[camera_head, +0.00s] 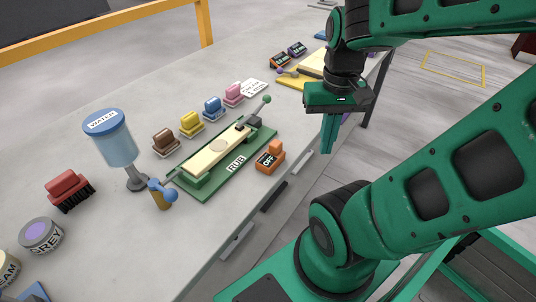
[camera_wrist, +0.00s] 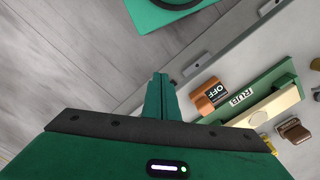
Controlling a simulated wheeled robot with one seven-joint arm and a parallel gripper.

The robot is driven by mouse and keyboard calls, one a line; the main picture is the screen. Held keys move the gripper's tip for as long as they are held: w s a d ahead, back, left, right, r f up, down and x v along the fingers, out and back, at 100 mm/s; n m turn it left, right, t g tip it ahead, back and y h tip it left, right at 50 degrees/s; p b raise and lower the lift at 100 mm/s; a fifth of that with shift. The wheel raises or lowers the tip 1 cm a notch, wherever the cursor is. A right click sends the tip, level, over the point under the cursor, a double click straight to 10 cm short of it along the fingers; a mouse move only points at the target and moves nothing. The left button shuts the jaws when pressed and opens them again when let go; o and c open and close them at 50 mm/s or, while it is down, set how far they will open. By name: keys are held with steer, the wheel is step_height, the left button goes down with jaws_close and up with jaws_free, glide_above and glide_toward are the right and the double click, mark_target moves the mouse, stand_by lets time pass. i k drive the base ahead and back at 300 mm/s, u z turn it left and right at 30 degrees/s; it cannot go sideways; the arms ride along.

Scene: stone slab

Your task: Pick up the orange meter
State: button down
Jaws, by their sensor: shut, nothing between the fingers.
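The green RUB device (camera_head: 218,158) lies mid-slab, with several coloured stamp-like blocks (camera_head: 190,123) behind it. A blue WATCH container (camera_head: 114,145) stands at left. A yellow board (camera_head: 298,81) lies near the meters. Open floor lies right of the slab.

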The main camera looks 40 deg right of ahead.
mark_target(267, 162)
steer(key=z, duration=1.05)
steer(key=k, duration=0.85)
steer(key=z, duration=0.55)
